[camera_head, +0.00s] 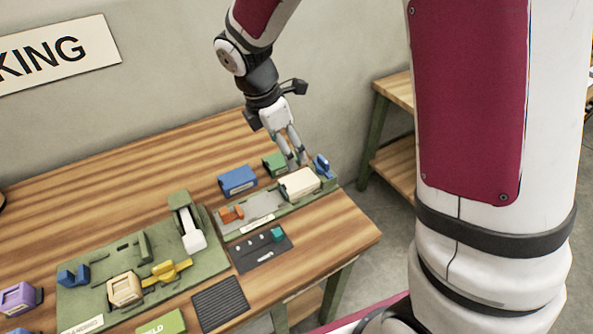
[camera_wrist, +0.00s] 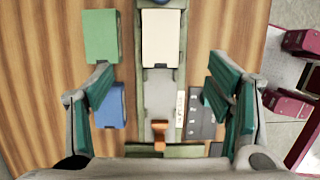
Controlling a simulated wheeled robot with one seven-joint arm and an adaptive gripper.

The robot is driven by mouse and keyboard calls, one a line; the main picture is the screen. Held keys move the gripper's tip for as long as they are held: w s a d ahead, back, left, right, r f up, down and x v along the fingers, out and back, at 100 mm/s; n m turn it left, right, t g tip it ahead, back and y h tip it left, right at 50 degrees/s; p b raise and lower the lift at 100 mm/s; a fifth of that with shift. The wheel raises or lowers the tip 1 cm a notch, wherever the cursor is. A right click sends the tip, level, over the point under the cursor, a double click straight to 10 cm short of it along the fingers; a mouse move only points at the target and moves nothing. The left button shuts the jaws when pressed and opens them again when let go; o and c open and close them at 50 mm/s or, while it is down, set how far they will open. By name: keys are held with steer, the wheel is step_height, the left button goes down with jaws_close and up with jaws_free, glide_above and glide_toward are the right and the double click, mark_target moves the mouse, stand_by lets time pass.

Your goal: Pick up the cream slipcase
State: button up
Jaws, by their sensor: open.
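The cream slipcase (camera_head: 299,184) lies on the right end of a long grey-green tray (camera_head: 262,205) on the wooden table. In the wrist view the cream slipcase (camera_wrist: 160,38) is at upper middle, between the lines of the two fingers and beyond their tips. My gripper (camera_head: 297,161) is above and just behind the slipcase in the head view, fingers pointing down. In the wrist view my gripper (camera_wrist: 160,85) is wide open, with nothing between its green-padded fingers.
A blue case (camera_head: 238,181) and a green case (camera_head: 273,164) stand behind the tray. A blue piece (camera_head: 322,166) and an orange piece (camera_head: 231,214) are at the tray's ends. A dark panel (camera_head: 263,250) lies in front. A green board (camera_head: 150,270) with several parts is left.

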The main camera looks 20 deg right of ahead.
mark_target(299, 180)
steer(key=x, duration=1.2)
steer(key=shift+d+f+p, duration=0.1)
steer(key=shift+f+p, duration=0.1)
steer(key=shift+p, duration=0.15)
steer(key=shift+f, duration=0.25)
steer(key=c, duration=1.5)
